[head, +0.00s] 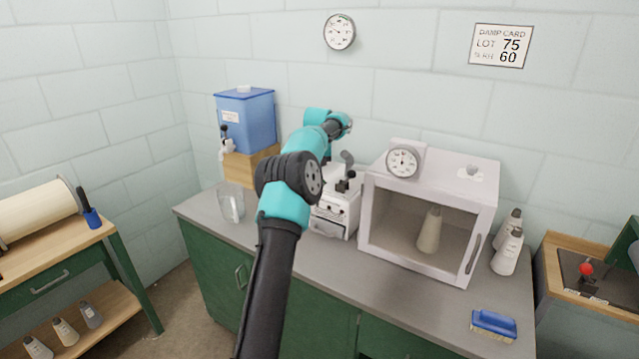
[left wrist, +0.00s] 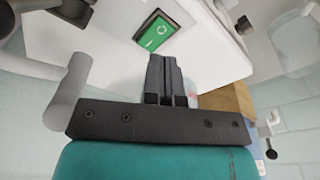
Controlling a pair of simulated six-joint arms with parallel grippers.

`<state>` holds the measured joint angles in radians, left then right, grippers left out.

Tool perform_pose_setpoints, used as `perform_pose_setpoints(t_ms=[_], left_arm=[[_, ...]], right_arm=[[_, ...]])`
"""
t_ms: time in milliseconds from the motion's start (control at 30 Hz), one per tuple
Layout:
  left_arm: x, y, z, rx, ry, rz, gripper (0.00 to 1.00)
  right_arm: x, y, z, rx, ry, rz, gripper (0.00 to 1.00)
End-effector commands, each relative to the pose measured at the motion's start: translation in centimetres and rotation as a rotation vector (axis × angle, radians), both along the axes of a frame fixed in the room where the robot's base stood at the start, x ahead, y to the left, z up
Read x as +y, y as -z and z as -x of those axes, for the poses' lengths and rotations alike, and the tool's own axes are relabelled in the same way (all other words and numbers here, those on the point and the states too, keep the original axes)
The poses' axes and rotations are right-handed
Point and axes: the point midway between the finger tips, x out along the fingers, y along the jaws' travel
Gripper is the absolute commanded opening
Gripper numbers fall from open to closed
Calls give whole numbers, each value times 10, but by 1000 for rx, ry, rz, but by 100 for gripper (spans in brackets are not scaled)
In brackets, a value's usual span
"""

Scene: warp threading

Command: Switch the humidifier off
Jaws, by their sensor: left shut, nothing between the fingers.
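A small white machine (head: 334,218), which looks like the humidifier, stands on the grey counter, partly hidden behind my left arm. In the left wrist view, a green rocker switch (left wrist: 157,38) with white marks in a dark frame sits on a white surface. My left gripper (left wrist: 160,60) is shut and empty, with its fingertips close below the switch. I cannot tell whether they touch it, or which way the switch is set. In the head view the left fingers cannot be made out clearly over the machine. My right gripper is in neither view.
A white cabinet (head: 378,225) with a dial (head: 403,161) and a cone inside stands right of the machine. A blue tank (head: 246,120) on a wooden block (head: 245,167) and a glass beaker (head: 231,204) are at left. A blue brush (head: 493,325) lies at the front right.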

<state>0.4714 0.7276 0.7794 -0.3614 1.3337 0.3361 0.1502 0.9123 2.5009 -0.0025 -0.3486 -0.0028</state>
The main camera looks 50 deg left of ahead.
Motion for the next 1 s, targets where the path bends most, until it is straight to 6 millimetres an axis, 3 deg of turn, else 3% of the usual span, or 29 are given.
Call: perform_pose_setpoints(t_ms=[400,867,1000], left_arm=[[0,-24,0,-1,-1,-1,0],[0,-24,0,-1,-1,-1,0],[-6,-35,-2,-24,-8,5,0]], right_arm=[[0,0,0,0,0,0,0],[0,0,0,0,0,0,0],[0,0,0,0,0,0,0]])
